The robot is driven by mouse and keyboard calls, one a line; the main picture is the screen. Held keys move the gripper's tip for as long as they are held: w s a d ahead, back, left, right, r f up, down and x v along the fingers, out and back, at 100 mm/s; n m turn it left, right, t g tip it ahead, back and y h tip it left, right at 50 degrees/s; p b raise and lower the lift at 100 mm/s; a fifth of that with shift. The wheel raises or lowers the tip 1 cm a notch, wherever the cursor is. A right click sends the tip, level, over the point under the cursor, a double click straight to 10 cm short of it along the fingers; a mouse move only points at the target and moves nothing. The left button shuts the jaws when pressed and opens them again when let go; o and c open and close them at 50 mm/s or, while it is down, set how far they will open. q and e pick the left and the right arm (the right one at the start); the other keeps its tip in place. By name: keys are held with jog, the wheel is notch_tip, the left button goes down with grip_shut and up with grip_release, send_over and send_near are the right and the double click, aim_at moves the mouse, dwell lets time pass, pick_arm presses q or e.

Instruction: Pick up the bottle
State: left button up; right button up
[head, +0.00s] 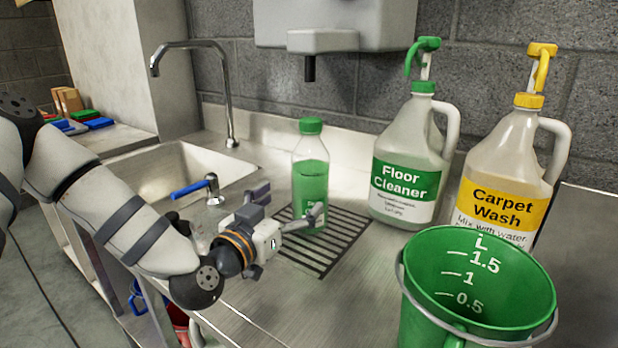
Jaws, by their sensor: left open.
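A clear bottle with green liquid and a green cap (310,170) stands upright on the dark slotted drain grate in the counter. My left gripper (290,204) is open, just in front and to the left of the bottle's lower part. One finger overlaps the bottle's base in the picture; I cannot tell whether it touches. Nothing shows between the fingers other than the view toward the bottle. My right gripper is not in the head view.
A Floor Cleaner jug (407,165) and a Carpet Wash jug (510,165) stand right of the bottle. A green measuring bucket (430,318) is at the front right. A sink (165,160) with a tall faucet (228,100) lies left. A wall dispenser (335,28) hangs above.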

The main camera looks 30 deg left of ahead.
aim_at(310, 188)
pick_arm(q)
jog(key=w, duration=0.2)
jog(key=w+b, duration=0.1)
jog(key=w, duration=0.1)
jog(key=w+d, duration=0.1)
jog(key=w, duration=0.1)
jog(key=shift+w+f, duration=0.25)
jog(key=shift+w+r, duration=0.1)
jog(key=shift+r, duration=0.05)
jog(key=shift+c, duration=0.6)
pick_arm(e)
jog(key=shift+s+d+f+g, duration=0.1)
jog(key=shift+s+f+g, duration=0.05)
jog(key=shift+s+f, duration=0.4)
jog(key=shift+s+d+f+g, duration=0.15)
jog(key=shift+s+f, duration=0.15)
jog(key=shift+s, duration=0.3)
pick_arm(q)
jog(key=shift+r, duration=0.15)
jog(key=c, duration=1.8)
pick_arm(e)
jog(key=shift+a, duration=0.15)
